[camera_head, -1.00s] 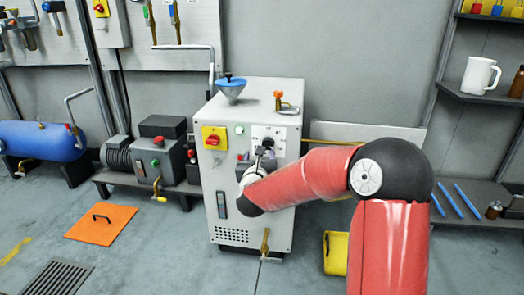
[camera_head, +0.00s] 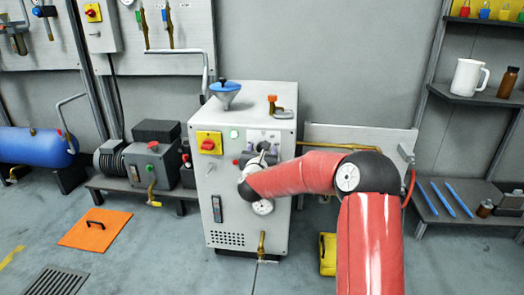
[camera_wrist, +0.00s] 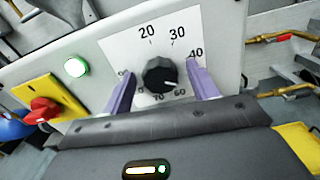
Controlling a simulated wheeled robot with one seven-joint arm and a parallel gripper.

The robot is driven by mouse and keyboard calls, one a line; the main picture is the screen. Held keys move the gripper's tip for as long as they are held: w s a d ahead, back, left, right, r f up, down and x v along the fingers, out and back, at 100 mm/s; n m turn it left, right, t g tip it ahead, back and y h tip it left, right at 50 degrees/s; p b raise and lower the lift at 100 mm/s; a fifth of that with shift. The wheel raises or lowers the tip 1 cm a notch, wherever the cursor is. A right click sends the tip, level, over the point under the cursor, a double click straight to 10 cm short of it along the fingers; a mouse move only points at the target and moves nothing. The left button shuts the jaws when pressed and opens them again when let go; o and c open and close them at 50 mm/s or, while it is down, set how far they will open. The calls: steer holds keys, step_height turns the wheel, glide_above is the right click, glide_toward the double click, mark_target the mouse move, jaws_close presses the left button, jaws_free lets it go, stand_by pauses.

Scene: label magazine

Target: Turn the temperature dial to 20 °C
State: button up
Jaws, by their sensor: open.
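The temperature dial (camera_wrist: 160,75) is a black knob on a white scale plate (camera_wrist: 140,48) in the wrist view. The scale shows 20, 30 and 40 along its top and right, with 60 and 70 below. The knob's white mark points to the lower right, between 40 and 60. My gripper (camera_wrist: 158,69) is open, with one purple finger left of the knob and one right of it, apart from it. Contact is not visible. In the head view my gripper (camera_head: 262,156) is at the front of the grey cabinet (camera_head: 232,185), and the knob cannot be made out.
A red switch on a yellow plate (camera_head: 209,143) and a green lamp (camera_head: 234,134) are left of the dial. A blue funnel (camera_head: 225,90) and an orange-handled valve (camera_head: 273,104) are on the cabinet top. A brass tap (camera_head: 262,243) juts out low in front.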

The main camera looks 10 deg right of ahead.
steer(key=shift+c, duration=0.5)
steer(key=c, duration=0.9)
steer(key=shift+b, duration=0.3)
steer(key=shift+a+f+n+b, duration=0.1)
steer(key=shift+n+b, duration=1.95)
steer(key=shift+n, duration=3.85)
steer(key=shift+a+n+b, duration=0.1)
steer(key=shift+n+b, duration=1.9)
steer(key=shift+n, duration=4.2)
